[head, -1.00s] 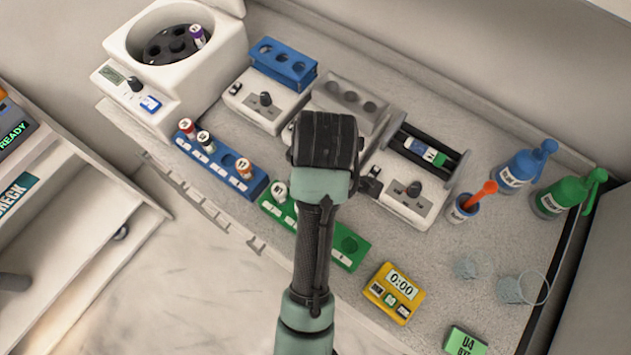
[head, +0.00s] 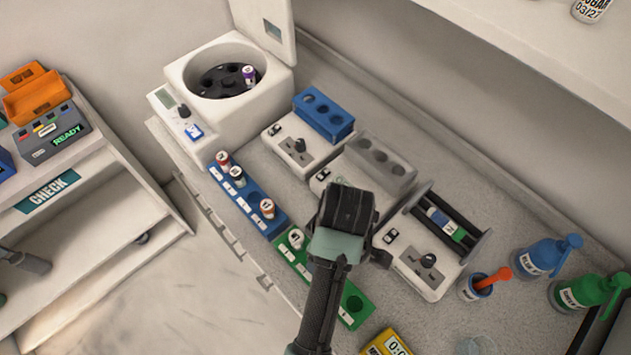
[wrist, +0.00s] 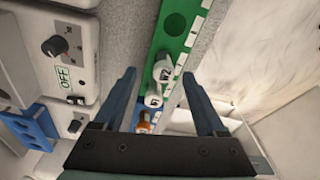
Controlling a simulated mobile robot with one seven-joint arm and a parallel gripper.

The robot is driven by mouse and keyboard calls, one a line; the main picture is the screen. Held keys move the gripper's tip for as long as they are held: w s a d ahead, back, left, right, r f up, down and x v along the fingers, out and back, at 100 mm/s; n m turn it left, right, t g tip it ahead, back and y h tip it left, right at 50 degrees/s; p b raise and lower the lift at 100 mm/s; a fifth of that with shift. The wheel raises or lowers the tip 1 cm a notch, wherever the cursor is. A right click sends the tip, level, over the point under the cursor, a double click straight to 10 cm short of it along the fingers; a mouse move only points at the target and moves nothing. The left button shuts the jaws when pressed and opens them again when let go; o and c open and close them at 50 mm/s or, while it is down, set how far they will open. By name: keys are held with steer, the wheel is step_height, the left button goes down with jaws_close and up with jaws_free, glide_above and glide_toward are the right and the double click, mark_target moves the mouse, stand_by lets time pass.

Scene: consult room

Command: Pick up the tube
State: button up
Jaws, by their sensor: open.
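My gripper (wrist: 159,76) is open, its two dark fingers spread on either side of the green rack (wrist: 172,42) in the wrist view. I see no contact with either. In the head view the green rack (head: 352,305) is partly behind my arm, with one white cap (head: 296,238) showing. A blue rack (head: 244,203) holds red-, dark- and orange-capped tubes. A purple-capped tube (head: 249,75) sits in the centrifuge, and another tube (head: 443,222) lies on the roller device.
The open centrifuge (head: 180,75) stands at the back left. Devices with a blue block (head: 323,115) and a grey block (head: 380,160) stand behind the racks. Blue (head: 543,257) and green (head: 582,292) bottles stand at right.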

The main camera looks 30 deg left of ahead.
steer(key=shift+s+a+f+p, duration=0.2)
steer(key=shift+f+p, duration=0.1)
steer(key=shift+f, duration=0.2)
steer(key=shift+a+f+p, duration=0.25)
steer(key=shift+f, duration=0.85)
steer(key=shift+a+f+p, duration=0.25)
steer(key=shift+f, duration=0.85)
jaws_close()
